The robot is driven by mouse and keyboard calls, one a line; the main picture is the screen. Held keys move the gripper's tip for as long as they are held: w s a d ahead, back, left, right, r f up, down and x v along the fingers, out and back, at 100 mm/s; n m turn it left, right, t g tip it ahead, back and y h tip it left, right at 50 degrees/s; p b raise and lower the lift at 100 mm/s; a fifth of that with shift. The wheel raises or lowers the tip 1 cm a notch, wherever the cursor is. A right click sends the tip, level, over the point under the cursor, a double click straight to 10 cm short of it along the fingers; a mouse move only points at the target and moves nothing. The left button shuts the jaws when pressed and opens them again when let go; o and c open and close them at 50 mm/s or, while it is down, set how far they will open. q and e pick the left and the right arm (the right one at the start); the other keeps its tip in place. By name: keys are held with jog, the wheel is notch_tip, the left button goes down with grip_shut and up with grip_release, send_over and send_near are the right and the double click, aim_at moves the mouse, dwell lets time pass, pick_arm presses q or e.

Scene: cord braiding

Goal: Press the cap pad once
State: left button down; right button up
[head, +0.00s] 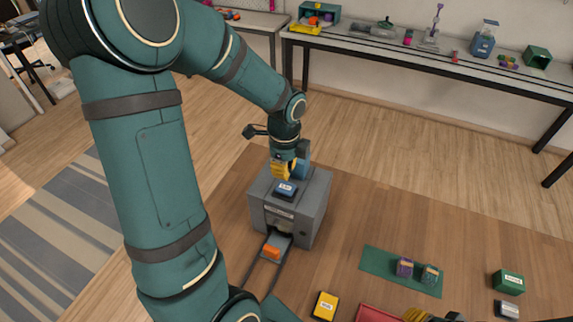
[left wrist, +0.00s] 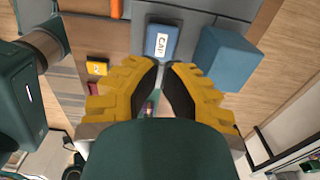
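The cap pad (head: 286,189) is a small blue block with a white label, on top of a grey machine (head: 318,197). In the left wrist view the pad (left wrist: 161,42) reads CAP and lies just beyond the fingertips. My left gripper (head: 283,176) points down just behind the pad. Its yellow-and-black fingers (left wrist: 163,66) are drawn together with a narrow gap at the tips and nothing held. Whether they touch the pad, I cannot tell. Only part of my right gripper (head: 432,315) shows at the bottom edge of the head view.
A larger blue block (left wrist: 228,58) stands beside the pad. An orange block (head: 271,251) sits at the machine's front outlet. A yellow labelled block (head: 325,305), a red tray (head: 378,314), a green mat (head: 380,262) with two small items and a green box (head: 508,282) lie nearby.

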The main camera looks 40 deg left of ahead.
aim_at(285, 187)
pick_arm(q)
notch_tip(285, 187, down, 4)
jog(key=b, duration=0.3)
jog(key=shift+f, duration=0.15)
pick_arm(e)
notch_tip(285, 187, down, 4)
jog(key=shift+w+a+r, duration=0.1)
pick_arm(q)
jog(key=shift+w, duration=0.1)
jog(key=shift+f+b, duration=0.4)
jog(key=shift+f, duration=0.25)
pick_arm(e)
jog(key=shift+f, duration=0.5)
pick_arm(q)
jog(key=shift+f+b, duration=0.6)
jog(key=shift+f, duration=0.2)
pick_arm(e)
jog(key=shift+f, duration=0.55)
pick_arm(q)
notch_tip(285, 187, up, 7)
jog(key=p, duration=0.6)
jog(key=shift+r, duration=0.15)
pick_arm(e)
notch_tip(285, 187, up, 6)
